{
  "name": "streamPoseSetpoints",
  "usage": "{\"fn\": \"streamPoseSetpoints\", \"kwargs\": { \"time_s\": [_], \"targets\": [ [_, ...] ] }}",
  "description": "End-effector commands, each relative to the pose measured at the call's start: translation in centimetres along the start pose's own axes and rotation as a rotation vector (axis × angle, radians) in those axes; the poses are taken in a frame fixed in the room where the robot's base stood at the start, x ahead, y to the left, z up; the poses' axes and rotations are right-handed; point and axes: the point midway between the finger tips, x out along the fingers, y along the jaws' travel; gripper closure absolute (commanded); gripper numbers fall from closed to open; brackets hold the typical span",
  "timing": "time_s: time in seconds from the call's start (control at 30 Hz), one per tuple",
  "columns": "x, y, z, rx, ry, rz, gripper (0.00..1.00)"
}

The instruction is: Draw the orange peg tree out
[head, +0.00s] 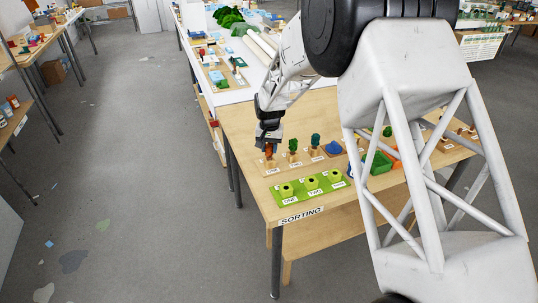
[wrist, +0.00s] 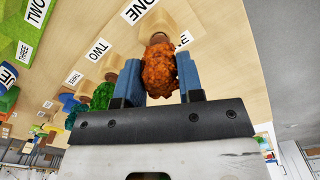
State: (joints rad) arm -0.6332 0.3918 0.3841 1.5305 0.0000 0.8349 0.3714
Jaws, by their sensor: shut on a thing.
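The orange peg tree (wrist: 160,72) has a bumpy orange crown on a brown peg. In the wrist view it sits between the two blue fingers of my gripper (wrist: 157,80), which is shut on its crown. The lower end of its peg meets a pale wooden block (wrist: 157,22); I cannot tell how deep the peg sits in it. In the head view my gripper (head: 269,145) is over the left end of the row, and the orange tree (head: 269,152) shows only as a small patch below the fingers.
A green peg tree (head: 293,145) and a darker green one (head: 315,140) stand in blocks just to the right. A green board (head: 311,188) with yellow-green blocks lies in front. A green tray (head: 377,163) is farther right. The "SORTING" label (head: 301,215) marks the table's front edge.

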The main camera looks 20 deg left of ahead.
Motion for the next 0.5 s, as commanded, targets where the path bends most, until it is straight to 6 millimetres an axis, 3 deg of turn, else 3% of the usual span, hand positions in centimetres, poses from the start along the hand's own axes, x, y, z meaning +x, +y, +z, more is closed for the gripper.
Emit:
{"fn": "streamPoseSetpoints", "kwargs": {
  "time_s": [0.5],
  "targets": [
    [-0.54,0.00,0.00,0.000,0.000,0.000,0.94]
  ]
}}
